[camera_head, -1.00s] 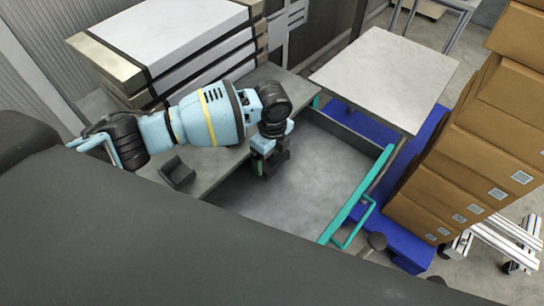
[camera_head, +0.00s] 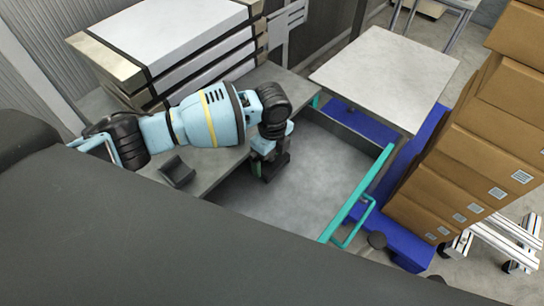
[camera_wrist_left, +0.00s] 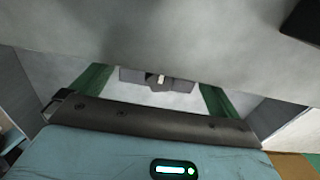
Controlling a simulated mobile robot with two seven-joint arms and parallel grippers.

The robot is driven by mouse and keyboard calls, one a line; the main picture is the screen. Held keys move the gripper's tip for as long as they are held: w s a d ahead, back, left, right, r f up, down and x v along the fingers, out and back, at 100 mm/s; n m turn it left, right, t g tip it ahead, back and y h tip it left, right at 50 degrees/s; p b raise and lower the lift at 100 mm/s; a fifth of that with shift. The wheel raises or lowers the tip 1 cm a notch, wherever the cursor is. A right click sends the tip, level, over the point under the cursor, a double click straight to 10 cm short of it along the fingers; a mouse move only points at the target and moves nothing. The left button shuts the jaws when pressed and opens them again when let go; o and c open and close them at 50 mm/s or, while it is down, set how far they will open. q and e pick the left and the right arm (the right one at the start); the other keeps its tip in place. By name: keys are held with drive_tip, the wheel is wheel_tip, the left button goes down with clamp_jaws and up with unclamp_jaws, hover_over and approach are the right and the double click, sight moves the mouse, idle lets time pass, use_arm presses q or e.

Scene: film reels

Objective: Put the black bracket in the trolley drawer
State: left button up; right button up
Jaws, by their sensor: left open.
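My left gripper (camera_head: 266,175) points down inside the open trolley drawer (camera_head: 322,180), near its left side, with green fingers apart. In the left wrist view the open fingers (camera_wrist_left: 155,92) frame a small dark grey part (camera_wrist_left: 158,76) with a pale spot; I cannot tell whether it touches them or is the bracket. A dark, bracket-shaped piece (camera_head: 177,172) lies on the grey surface (camera_head: 212,165) left of the drawer, apart from the gripper. My right gripper is out of view.
The drawer has a teal front edge and handle (camera_head: 357,222). A light tabletop (camera_head: 385,75) stands behind it, stacked cartons (camera_head: 455,165) stand at right, and strapped pale slabs (camera_head: 170,35) at back left. The drawer's middle and right are clear.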

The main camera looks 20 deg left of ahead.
use_arm(q)
wheel_tip(320, 180, up, 11)
drive_tip(key=shift+p, duration=0.4)
drive_tip(key=shift+s, duration=0.1)
idle(1.3)
